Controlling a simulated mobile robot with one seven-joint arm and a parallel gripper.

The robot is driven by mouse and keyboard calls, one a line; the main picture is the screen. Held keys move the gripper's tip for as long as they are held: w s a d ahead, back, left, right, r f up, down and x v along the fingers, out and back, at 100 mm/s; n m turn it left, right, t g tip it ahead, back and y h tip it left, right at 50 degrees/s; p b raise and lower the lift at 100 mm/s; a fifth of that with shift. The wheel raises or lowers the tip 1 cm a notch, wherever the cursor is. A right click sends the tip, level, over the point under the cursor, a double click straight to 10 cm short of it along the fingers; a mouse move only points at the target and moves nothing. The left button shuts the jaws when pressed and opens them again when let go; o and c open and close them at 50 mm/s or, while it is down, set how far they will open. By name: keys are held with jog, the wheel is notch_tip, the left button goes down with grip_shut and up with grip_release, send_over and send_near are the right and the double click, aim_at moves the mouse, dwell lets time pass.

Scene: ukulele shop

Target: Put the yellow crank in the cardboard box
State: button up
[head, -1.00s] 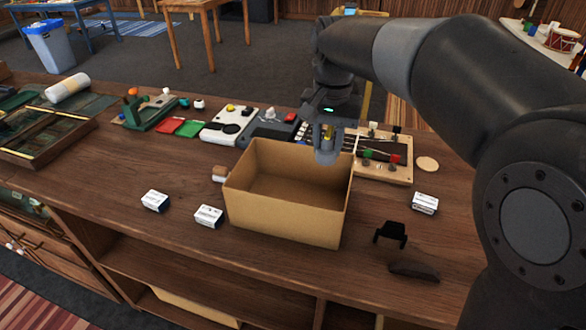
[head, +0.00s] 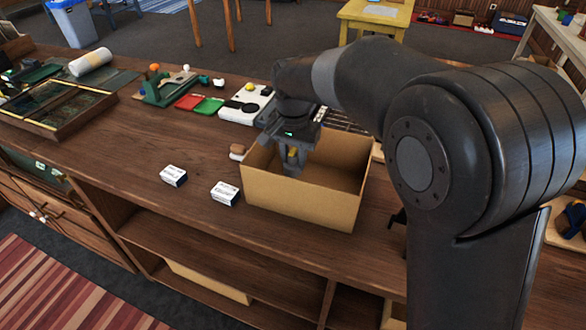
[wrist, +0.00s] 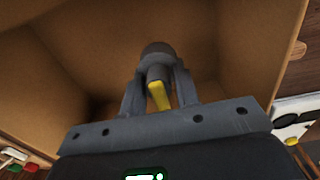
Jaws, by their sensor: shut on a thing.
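The yellow crank (wrist: 158,95) shows between the fingers of my gripper (wrist: 160,88) in the wrist view, with a dark rounded part at its far end. My gripper is shut on it. In the head view a small yellow bit of the crank (head: 293,154) shows at my gripper (head: 292,166). The cardboard box (head: 300,200) stands open on the wooden counter. My gripper is over the box opening, at its left part, with the box walls around it in the wrist view (wrist: 235,60). How far the fingertips reach below the rim is hard to tell.
A white device (head: 247,104) stands behind.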

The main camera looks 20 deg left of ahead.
aim_at(293, 170)
jog(key=shift+f, duration=2.05)
jog(key=shift+f, duration=0.1)
jog(key=o, duration=0.9)
jog(key=shift+o, duration=0.2)
notch_tip(293, 170, up, 12)
jog(key=shift+r, duration=0.1)
